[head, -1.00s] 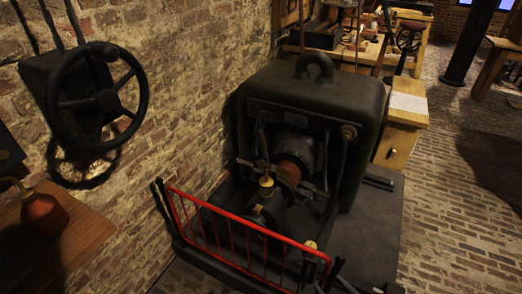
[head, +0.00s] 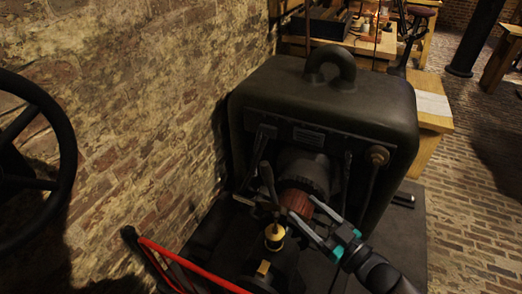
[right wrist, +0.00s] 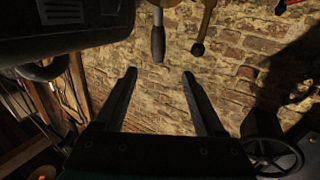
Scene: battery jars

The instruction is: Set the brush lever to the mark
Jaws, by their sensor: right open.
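The machine (head: 320,105) is a big dark housing with a ring on top. On its front, a dark lever handle (head: 267,178), which looks like the brush lever, stands up beside the copper-brown drum (head: 297,202). My right gripper (head: 302,204) is open and empty, its fingers reaching over the drum, right of the lever. In the right wrist view a grey-tipped handle (right wrist: 158,43) hangs just beyond the gap between the open fingers (right wrist: 159,73), apart from them. I cannot make out the mark. My left gripper is not in view.
A red railing (head: 180,266) runs along the front left. A dark handwheel (head: 50,150) stands at the left by the brick wall (head: 150,100). A bench (head: 370,48) stands behind, and brick floor (head: 470,230) is free at the right.

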